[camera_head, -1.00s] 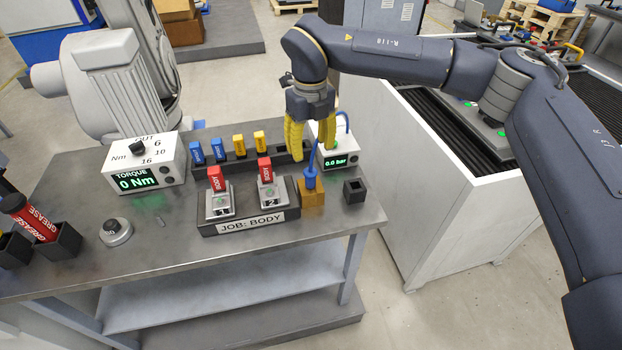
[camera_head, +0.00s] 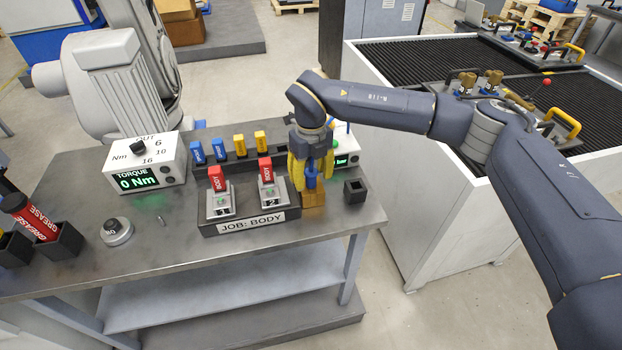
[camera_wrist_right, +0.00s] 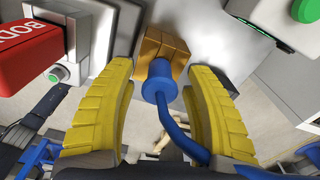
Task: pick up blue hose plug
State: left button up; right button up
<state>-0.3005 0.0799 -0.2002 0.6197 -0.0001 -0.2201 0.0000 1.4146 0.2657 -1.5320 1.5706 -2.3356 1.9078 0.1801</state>
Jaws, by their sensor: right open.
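The blue hose plug (camera_head: 311,172) stands upright in a brass-coloured block (camera_head: 313,199) near the right end of the table. It also shows in the right wrist view (camera_wrist_right: 159,82), with its blue hose curving toward the camera. My right gripper (camera_head: 311,176) is open, its yellow fingers around the plug. In the right wrist view, the fingers (camera_wrist_right: 163,85) stand on both sides of the plug with gaps visible. The left gripper is not in view.
The JOB: BODY fixture (camera_head: 249,217) with two red BODY pieces is just left of the block. A black square holder (camera_head: 355,190) is to its right. The pressure box (camera_head: 345,150) stands behind, partly hidden by my gripper.

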jog(key=shift+f, duration=0.35)
jog(key=shift+c, duration=0.3)
grip_shut()
